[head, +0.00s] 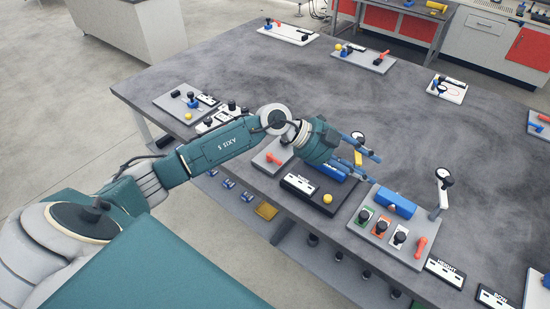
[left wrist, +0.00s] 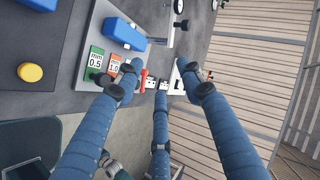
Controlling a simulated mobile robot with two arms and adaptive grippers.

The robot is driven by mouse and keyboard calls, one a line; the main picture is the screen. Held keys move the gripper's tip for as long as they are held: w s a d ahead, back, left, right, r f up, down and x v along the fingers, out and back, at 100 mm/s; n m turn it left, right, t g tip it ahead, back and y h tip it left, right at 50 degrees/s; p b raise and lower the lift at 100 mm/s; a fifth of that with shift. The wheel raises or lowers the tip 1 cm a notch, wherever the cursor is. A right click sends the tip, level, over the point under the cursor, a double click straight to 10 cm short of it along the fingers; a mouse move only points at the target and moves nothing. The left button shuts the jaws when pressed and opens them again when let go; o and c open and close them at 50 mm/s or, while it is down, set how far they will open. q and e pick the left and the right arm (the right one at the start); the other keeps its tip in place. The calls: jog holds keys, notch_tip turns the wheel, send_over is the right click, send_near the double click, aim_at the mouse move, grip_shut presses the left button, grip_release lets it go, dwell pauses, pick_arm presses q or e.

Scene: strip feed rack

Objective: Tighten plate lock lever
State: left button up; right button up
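A grey plate (head: 425,228) near the table's front edge carries a blue block (head: 396,202), black knobs beside green, orange and white labels, and a red-orange lever (head: 421,247) at its right end. In the left wrist view the lever (left wrist: 144,79) shows between the fingers, partly covered by them. The blue block (left wrist: 125,34) is above it there. My left gripper (head: 371,160) has its blue fingers spread, with nothing held. In the head view it is above and left of this plate. The left wrist view also shows the open fingers (left wrist: 160,82). My right gripper is not in view.
A dial gauge (head: 443,178) on a post stands at the plate's right rear. A dark plate with a yellow button (head: 327,198) lies to the left. Another red-orange lever (head: 274,158) is farther left. The table's middle (head: 300,90) is clear.

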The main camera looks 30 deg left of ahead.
pick_arm(q)
jog(key=a+f+n+g+y, duration=0.1)
jog(key=a+f+y, duration=0.15)
jog(key=a, duration=0.45)
jog(key=a+f+g+y, duration=0.1)
jog(key=a+f+y, duration=0.15)
jog(key=a, duration=0.45)
jog(key=n+g+y, duration=0.1)
jog(key=n+y, duration=0.2)
jog(key=y, duration=0.2)
send_near(275, 161)
jog(key=p+x, duration=0.3)
jog(key=x, duration=0.4)
jog(key=shift+d, duration=0.1)
jog(key=shift+p+x, duration=0.3)
jog(key=shift+x, duration=0.45)
grip_shut()
